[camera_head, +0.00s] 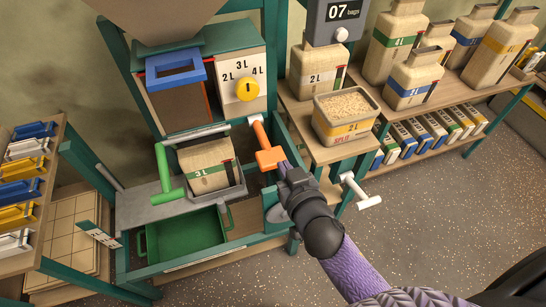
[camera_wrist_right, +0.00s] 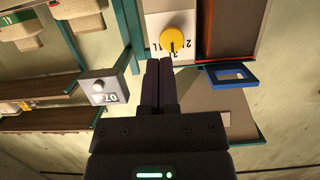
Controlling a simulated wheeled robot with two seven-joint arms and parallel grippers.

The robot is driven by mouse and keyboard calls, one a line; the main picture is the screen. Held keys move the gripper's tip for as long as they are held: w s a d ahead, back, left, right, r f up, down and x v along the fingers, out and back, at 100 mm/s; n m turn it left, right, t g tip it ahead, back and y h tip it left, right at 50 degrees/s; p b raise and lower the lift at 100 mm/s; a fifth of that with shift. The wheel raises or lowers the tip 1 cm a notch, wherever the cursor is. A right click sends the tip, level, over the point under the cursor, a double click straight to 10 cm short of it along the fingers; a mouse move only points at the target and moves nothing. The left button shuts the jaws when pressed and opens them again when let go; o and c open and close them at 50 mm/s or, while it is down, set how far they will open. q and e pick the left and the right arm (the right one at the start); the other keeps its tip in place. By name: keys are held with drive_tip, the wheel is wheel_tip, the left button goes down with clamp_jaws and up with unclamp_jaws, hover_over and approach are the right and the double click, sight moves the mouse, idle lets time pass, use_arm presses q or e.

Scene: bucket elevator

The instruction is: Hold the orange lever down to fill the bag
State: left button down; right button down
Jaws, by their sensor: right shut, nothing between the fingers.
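The orange lever (camera_head: 269,159) slopes down toward me from the right side of the filling machine, ending in a blocky grip. My right gripper (camera_head: 284,169) is at this grip, its fingers shut with nothing between them; whether they touch it I cannot tell. In the right wrist view the shut fingers (camera_wrist_right: 158,84) show, and the lever does not. The 3L bag (camera_head: 208,166) lies tilted in the grey cradle left of the lever; its fill is hidden. The yellow dial (camera_head: 246,90) sits on a panel marked 2L, 3L and 4L. My left gripper is out of view.
A green clamp handle (camera_head: 163,170) stands left of the bag. A green bin (camera_head: 185,240) is below. A grain tub (camera_head: 346,116) marked 2L and SPLIT sits on the right shelf, under a counter (camera_head: 339,20) reading 07 bags. A white-handled lever (camera_head: 360,190) sticks out at right.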

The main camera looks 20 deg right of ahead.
drive_tip(key=b, duration=0.2)
hover_over(274, 163)
wheel_tip(274, 163, down, 2)
drive_tip(key=shift+s+f, duration=0.1)
wheel_tip(274, 163, down, 3)
drive_tip(key=shift+a+r+b, duration=0.1)
drive_tip(key=shift+b, duration=0.6)
drive_tip(key=shift+f, duration=0.55)
drive_tip(key=shift+b, duration=0.35)
